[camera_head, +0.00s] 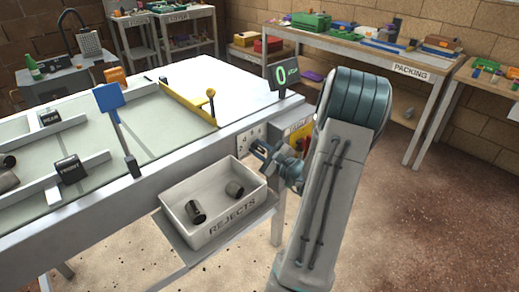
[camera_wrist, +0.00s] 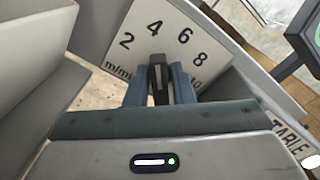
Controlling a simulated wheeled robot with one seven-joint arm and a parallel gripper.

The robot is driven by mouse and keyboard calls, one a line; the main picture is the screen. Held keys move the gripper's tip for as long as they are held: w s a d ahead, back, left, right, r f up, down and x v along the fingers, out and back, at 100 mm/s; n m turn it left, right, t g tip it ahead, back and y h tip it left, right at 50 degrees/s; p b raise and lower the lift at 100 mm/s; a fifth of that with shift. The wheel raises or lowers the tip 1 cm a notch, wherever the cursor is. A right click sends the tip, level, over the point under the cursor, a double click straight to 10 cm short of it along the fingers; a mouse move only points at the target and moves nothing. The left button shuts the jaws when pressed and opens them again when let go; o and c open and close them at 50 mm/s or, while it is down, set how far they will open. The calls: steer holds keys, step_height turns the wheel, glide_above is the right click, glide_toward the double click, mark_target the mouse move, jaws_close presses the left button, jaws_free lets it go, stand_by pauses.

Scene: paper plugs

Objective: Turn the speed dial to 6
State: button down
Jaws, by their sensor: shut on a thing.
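The speed dial's pale plate (camera_wrist: 181,22) shows the numbers 2, 4, 6, 8 and a partly hidden 10 in the wrist view. Its dark knob (camera_wrist: 158,76) stands between my two blue-grey fingers (camera_wrist: 160,88), which are shut on it. The knob's far end lies below the 4; I cannot clearly read a pointer mark. In the head view, my gripper (camera_head: 262,152) is at the dial plate (camera_head: 246,138) on the conveyor's side, and the knob is hidden there.
A white REJECTS bin (camera_head: 232,222) with two dark cylinders sits just below and left of my gripper. A yellow-and-red switch box (camera_head: 301,138) is close on the right. A blue paddle (camera_head: 110,97) and a yellow bar (camera_head: 186,104) stand on the conveyor.

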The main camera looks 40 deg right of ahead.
steer(key=shift+m, duration=0.3)
steer(key=m+p, duration=0.3)
steer(key=m, duration=0.1)
steer(key=shift+r, duration=0.15)
steer(key=shift+d+m+p, duration=0.1)
steer(key=shift+m+p, duration=0.6)
steer(key=shift+m, duration=0.8)
steer(key=c, duration=1.4)
jaws_free()
